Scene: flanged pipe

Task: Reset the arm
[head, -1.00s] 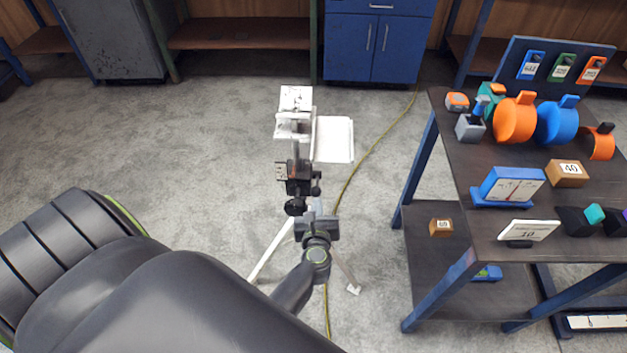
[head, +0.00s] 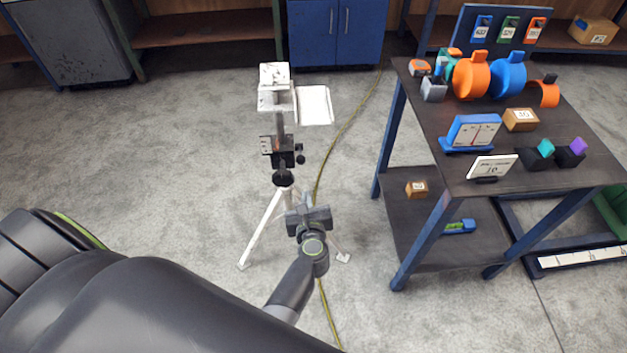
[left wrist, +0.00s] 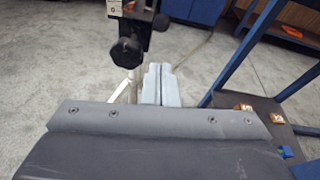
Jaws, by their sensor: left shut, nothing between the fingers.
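My left gripper (head: 309,214) is at the end of my arm that comes in from the lower left in the head view. It is shut and empty. Its two pale fingers (left wrist: 161,84) lie together in the left wrist view. It appears in front of the lower part of a white tripod stand (head: 262,228), with the black clamp head (head: 281,152) above it in the picture. I cannot tell whether it touches the stand. My right gripper is not in view.
A dark-topped cart (head: 437,143) with blue legs stands at the right, holding orange and blue round parts, boxes and a blue dial block (head: 473,132). A yellow cable (head: 345,128) runs along the floor. Blue cabinets (head: 337,33) stand behind. The left floor is clear.

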